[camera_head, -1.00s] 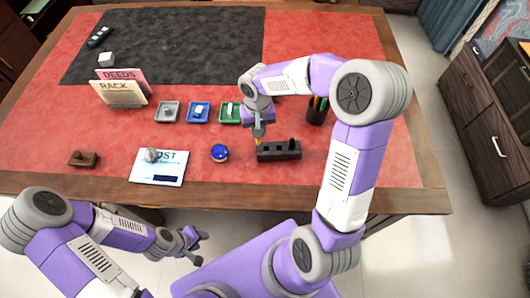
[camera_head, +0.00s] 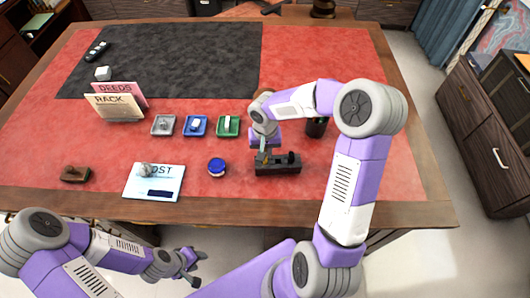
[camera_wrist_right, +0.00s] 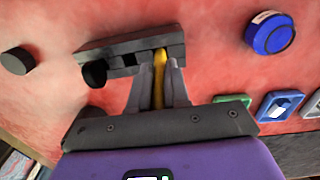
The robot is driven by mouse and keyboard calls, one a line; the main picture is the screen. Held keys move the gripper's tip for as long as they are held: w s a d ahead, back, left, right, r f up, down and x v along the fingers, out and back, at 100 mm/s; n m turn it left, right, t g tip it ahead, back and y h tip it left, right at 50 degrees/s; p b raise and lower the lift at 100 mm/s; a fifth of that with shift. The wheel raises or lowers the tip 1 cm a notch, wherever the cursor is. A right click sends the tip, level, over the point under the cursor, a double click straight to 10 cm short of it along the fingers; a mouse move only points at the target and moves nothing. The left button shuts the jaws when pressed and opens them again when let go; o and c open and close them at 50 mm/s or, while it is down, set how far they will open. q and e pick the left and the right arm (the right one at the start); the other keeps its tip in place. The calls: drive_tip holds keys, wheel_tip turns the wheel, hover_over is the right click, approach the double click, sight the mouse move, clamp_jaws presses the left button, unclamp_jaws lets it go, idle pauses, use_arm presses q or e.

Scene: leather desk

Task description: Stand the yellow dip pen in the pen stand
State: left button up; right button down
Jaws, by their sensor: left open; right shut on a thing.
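The dark pen stand (camera_head: 285,169) lies near the front edge of the desk, with a black knob on its right part. My right gripper (camera_head: 262,157) is at the stand's left part, pointing down, shut on the yellow dip pen. The pen (camera_wrist_right: 159,70) shows between the fingers in the right wrist view, its lower end at a slot near one end of the stand (camera_wrist_right: 120,46). I cannot tell how deep it sits. Most of the pen is hidden by the gripper. My left gripper (camera_head: 190,262) is open and empty in front of the desk.
A blue round pot (camera_head: 217,167) and a postcard (camera_head: 153,182) lie left of the stand. Grey, blue and green trays (camera_head: 228,126) are behind. A dark pen cup (camera_head: 316,128) stands behind right. A round black thing (camera_wrist_right: 17,60) lies beyond the stand's knob end.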

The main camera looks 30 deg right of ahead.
drive_tip(key=shift+f, duration=0.1)
drive_tip(key=shift+f, duration=0.15)
drive_tip(key=c, duration=1.1)
unclamp_jaws()
drive_tip(key=shift+r, duration=0.2)
wheel_tip(320, 180, up, 12)
drive_tip(key=p, duration=0.2)
drive_tip(key=shift+p, duration=0.35)
